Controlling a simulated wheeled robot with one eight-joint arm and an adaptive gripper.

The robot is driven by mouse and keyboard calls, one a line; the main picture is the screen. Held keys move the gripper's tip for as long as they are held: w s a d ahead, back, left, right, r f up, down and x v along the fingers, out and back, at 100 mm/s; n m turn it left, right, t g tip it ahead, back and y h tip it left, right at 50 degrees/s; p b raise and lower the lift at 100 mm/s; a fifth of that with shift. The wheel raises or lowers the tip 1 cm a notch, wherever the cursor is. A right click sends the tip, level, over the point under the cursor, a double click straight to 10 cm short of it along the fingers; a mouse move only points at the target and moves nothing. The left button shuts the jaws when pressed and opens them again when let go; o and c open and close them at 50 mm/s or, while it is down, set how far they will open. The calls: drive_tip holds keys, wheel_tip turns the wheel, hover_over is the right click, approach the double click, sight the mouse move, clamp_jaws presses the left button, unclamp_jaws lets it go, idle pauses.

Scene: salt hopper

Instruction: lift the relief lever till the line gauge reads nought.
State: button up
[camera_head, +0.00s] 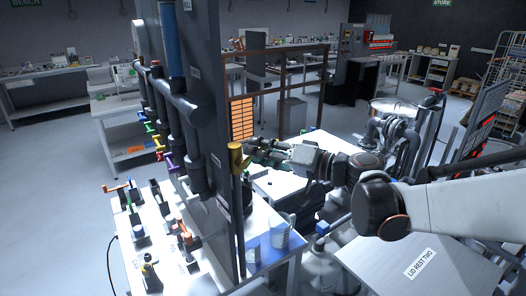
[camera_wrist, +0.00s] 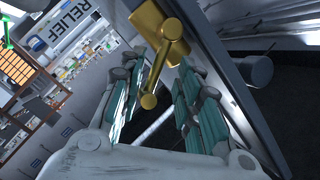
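The relief lever is brass-yellow. In the wrist view its bar (camera_wrist: 158,66) runs from a square mount down to a round knob. The lever also shows in the head view (camera_head: 236,158), on the edge of the tall grey panel. My gripper (camera_wrist: 164,72) has its two teal-padded fingers apart, one on each side of the lever, with visible gaps to both. In the head view my gripper (camera_head: 262,149) is just right of the lever, and the knob end is hard to make out there.
A white RELIEF sign (camera_wrist: 69,31) is at upper left in the wrist view. The grey panel (camera_head: 212,140) carries dark pipes with coloured handles.

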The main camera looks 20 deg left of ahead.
drive_tip(key=v, duration=1.1)
drive_tip(key=shift+d, duration=0.3)
drive_tip(key=shift+s, duration=0.1)
drive_tip(key=s+d+f+m+t+h+b, duration=0.1)
drive_tip(key=s+d+f+h+b, duration=0.3)
drive_tip(key=s+d+f+h, duration=0.4)
drive_tip(key=s+d+f+m+t+h+b, duration=0.1)
drive_tip(key=s+d+f+m+h+b, duration=0.2)
drive_tip(key=s+d+f+h, duration=0.5)
drive_tip(key=s+d+f+b, duration=0.1)
drive_tip(key=d+f, duration=0.3)
drive_tip(key=d, duration=0.5)
drive_tip(key=shift+s+d+t, duration=0.3)
drive_tip(key=shift+s+d, duration=0.05)
drive_tip(key=shift+s, duration=0.3)
